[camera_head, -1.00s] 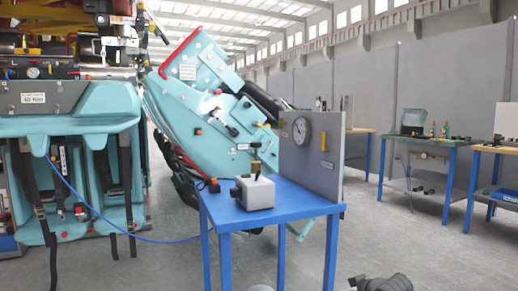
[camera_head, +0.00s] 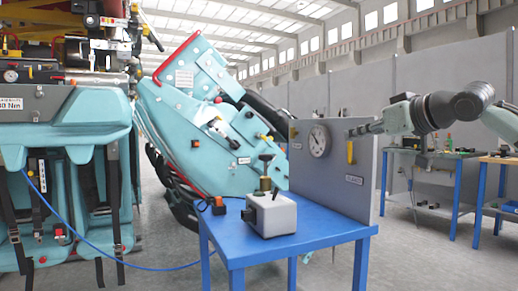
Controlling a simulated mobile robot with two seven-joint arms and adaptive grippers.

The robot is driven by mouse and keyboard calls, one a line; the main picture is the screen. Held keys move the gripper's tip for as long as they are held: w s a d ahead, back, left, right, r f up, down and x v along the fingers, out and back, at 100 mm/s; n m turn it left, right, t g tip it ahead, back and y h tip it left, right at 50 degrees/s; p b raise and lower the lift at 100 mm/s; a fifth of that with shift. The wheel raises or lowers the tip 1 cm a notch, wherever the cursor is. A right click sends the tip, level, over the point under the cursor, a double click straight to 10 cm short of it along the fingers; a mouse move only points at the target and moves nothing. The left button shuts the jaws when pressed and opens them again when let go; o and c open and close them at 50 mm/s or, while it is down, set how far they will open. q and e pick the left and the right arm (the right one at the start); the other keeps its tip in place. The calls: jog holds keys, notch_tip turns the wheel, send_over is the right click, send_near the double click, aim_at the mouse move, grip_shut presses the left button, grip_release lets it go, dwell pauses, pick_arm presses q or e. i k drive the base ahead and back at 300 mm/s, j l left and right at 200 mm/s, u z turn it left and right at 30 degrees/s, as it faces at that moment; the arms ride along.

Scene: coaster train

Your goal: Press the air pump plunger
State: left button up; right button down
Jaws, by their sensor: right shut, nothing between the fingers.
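The air pump is a grey box (camera_head: 270,214) on the blue table, with a brass cylinder (camera_head: 265,184) on top. Its plunger has a black knob (camera_head: 266,157) and stands upright, apart from any gripper. My right gripper (camera_head: 352,131) comes in from the right, shut and empty, well to the right of the plunger and higher. Its tips are at the grey panel's upper right, just above a yellow handle (camera_head: 350,152); I cannot tell whether they touch it. My left gripper is not in view.
The upright grey panel (camera_head: 335,185) with a round gauge (camera_head: 319,141) stands on the blue table (camera_head: 300,238), right of the pump. An orange-and-black switch (camera_head: 219,205) lies left of the pump. A teal coaster car (camera_head: 190,110) stands behind. The table's front is clear.

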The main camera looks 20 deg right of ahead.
aim_at(265, 158)
jog(key=i+j, duration=0.1)
jog(key=i, duration=0.85)
